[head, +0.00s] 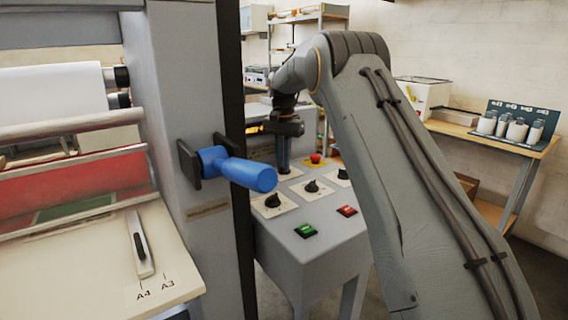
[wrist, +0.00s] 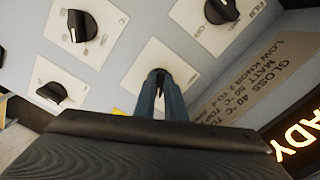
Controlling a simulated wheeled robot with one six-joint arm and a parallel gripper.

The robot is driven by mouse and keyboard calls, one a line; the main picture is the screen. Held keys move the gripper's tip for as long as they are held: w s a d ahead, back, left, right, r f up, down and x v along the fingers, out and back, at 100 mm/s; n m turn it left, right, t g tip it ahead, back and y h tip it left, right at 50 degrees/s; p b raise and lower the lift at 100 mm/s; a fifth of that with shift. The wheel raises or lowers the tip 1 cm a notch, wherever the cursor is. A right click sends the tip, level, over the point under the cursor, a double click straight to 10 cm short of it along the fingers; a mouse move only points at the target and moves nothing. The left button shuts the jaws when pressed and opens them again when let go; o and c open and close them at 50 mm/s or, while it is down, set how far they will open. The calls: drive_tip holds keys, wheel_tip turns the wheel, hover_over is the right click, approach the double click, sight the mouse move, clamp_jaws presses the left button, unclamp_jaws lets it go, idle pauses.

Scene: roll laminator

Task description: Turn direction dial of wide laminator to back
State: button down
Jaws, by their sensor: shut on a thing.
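My gripper (head: 284,168) reaches down onto the back part of the grey control panel (head: 278,228). In the wrist view its two fingers (wrist: 161,92) are shut on a black dial standing on a white plate (wrist: 138,74). The fingers hide most of this dial, so its pointer direction cannot be read. I cannot read a label that shows whether it is the direction dial. Other black dials stand apart on their own plates: a front one (head: 272,201), a middle one (head: 311,186) and a right one (head: 343,174).
A green button (head: 306,230), a red button (head: 346,210) and a red mushroom button (head: 315,158) sit on the panel. A blue handle (head: 245,174) juts from the laminator frame (head: 196,100) close to my gripper. A lit display (wrist: 301,135) is at the wrist view's right.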

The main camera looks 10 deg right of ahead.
drive_tip(key=m, duration=0.5)
drive_tip(key=shift+w+a+r+m, duration=0.1)
drive_tip(key=shift+w+m, duration=0.15)
drive_tip(key=shift+m, duration=0.15)
idle(0.4)
drive_tip(key=c, duration=1.8)
unclamp_jaws()
wheel_tip(320, 180, up, 8)
drive_tip(key=shift+f+b, duration=0.1)
drive_tip(key=shift+b, duration=1.1)
